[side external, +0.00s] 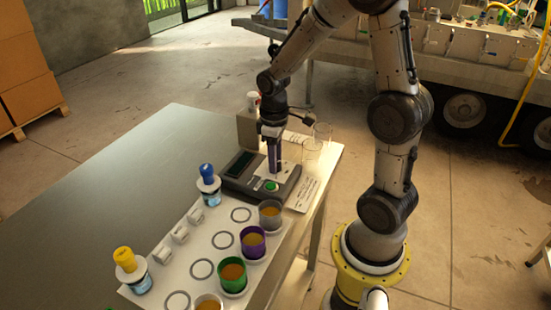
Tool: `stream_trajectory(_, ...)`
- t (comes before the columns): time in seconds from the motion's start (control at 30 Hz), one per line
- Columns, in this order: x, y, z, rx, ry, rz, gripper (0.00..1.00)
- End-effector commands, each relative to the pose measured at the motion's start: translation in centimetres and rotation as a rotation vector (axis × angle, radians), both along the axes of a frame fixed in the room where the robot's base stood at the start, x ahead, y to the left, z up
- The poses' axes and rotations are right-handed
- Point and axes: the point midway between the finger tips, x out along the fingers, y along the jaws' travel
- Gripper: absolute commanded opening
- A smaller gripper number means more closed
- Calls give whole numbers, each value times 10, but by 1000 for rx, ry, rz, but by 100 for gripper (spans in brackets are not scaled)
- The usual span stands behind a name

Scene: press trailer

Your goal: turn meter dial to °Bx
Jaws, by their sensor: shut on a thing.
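The meter (234,186) is a grey and dark box with a dark display and a green button (271,186) on its pale sloped face. It stands on the metal table beside the white sample tray. My gripper (273,172) points straight down over the meter's face, its fingers close together at the upper right of the green button. The fingers are shut at the face where a dial would sit. The dial itself and its markings, including °Bx, are hidden behind the fingers or too small to read.
The white tray (222,240) holds several coloured cups, blue-capped (208,180) and yellow-capped (128,265) bottles, and white rolls. Clear glasses (312,150) and a printed card (301,194) are right of the meter. The table's left part (120,170) is clear.

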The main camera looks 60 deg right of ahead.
Motion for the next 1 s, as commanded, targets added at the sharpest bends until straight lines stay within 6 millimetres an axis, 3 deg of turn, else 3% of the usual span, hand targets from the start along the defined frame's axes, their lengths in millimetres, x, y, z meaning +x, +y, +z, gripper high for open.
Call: stream_trajectory(1.0, 3, 0, 2, -1, -4, -835, 0)
